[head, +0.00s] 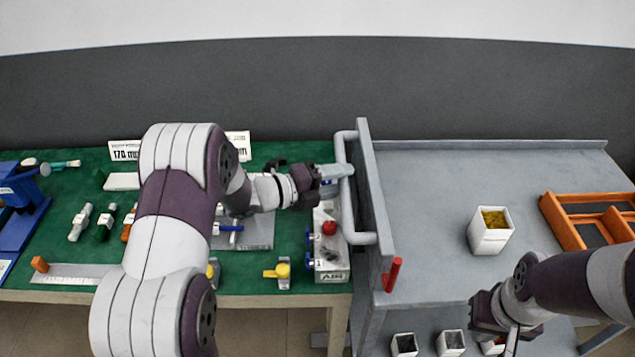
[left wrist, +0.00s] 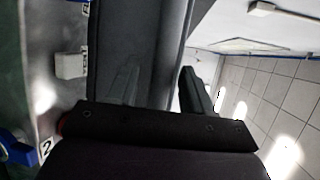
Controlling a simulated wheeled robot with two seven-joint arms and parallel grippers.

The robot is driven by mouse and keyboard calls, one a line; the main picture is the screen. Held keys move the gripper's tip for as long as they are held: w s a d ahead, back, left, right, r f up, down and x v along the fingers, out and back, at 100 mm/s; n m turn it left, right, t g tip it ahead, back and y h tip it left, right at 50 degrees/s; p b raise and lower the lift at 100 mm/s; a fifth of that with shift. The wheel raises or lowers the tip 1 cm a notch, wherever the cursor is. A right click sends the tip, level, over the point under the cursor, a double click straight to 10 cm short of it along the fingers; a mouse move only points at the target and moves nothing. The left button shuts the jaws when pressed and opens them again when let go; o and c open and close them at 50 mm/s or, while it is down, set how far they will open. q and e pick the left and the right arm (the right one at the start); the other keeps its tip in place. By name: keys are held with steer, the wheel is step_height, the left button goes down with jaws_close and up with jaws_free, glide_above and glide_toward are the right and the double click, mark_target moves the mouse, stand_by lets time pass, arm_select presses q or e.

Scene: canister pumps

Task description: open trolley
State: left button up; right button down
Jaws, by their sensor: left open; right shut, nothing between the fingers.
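The grey trolley (head: 430,200) stands at the right of the green table, with an upright end panel (head: 375,200) and a tubular push handle (head: 364,238) on its left side. A red lever (head: 392,274) stands at its front left corner. My left gripper (head: 330,172) is open at the upper part of the handle. My right gripper (head: 508,338) is shut and empty at the trolley's front edge, over the lower level.
A white container with yellow contents (head: 490,232) and an orange divided tray (head: 590,215) stand on the trolley top. White boxes (head: 404,345) stand lower down. The green table (head: 270,150) holds an AIR unit (head: 331,262) close to the handle.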

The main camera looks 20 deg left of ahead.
arm_select(q)
steer(key=v, duration=1.2)
